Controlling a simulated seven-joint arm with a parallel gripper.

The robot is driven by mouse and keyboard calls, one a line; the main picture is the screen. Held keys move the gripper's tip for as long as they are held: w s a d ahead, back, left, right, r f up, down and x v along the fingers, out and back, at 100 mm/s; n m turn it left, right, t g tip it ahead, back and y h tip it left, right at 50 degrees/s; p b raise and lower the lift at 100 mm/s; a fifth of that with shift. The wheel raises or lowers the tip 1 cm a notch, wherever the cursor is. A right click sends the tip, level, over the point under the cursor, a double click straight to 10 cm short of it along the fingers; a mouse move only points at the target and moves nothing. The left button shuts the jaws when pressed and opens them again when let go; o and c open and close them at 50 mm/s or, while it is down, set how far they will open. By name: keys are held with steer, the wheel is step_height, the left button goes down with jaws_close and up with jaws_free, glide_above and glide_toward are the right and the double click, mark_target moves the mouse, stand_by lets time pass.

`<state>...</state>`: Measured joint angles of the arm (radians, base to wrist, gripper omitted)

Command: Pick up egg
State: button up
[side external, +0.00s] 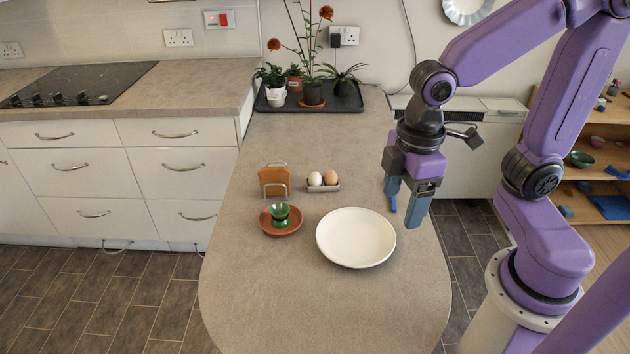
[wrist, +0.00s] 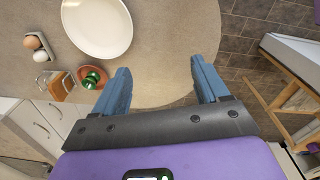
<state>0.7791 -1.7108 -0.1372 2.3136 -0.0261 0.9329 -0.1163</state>
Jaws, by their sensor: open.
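Two eggs sit side by side in a small holder (side external: 322,187) on the counter, behind the white plate. The white egg (side external: 315,178) is on the left and the brown egg (side external: 330,177) on the right. In the wrist view, the brown egg (wrist: 33,42) and the white egg (wrist: 40,56) show at the far left edge. My gripper (side external: 403,204) is open and empty, pointing down above the counter's right edge, to the right of the eggs and the plate. Its blue fingers also show wide apart in the wrist view (wrist: 160,82).
A white plate (side external: 356,238) lies on the counter between the front area and the eggs. A green egg cup (side external: 280,214) stands on a terracotta saucer (side external: 269,223) at left. A rack with toast (side external: 273,180) stands left of the eggs. Potted plants on a dark tray (side external: 335,103) are at the back.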

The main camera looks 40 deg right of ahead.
steer(key=w+a, duration=0.2)
steer(key=w, duration=1.1)
steer(key=w+d+f+m+h, duration=0.1)
steer(key=w+d+f, duration=0.1)
steer(key=w, duration=1)
steer(key=m+h, duration=0.1)
glide_above(315, 173)
steer(key=a, duration=0.3)
step_height(315, 173, down, 7)
steer(key=d+f, duration=0.1)
steer(key=f, duration=0.4)
steer(key=d+f, duration=0.1)
steer(key=f, duration=1)
steer(key=shift+d+f, duration=0.2)
steer(key=shift+d, duration=0.2)
steer(key=c, duration=0.8)
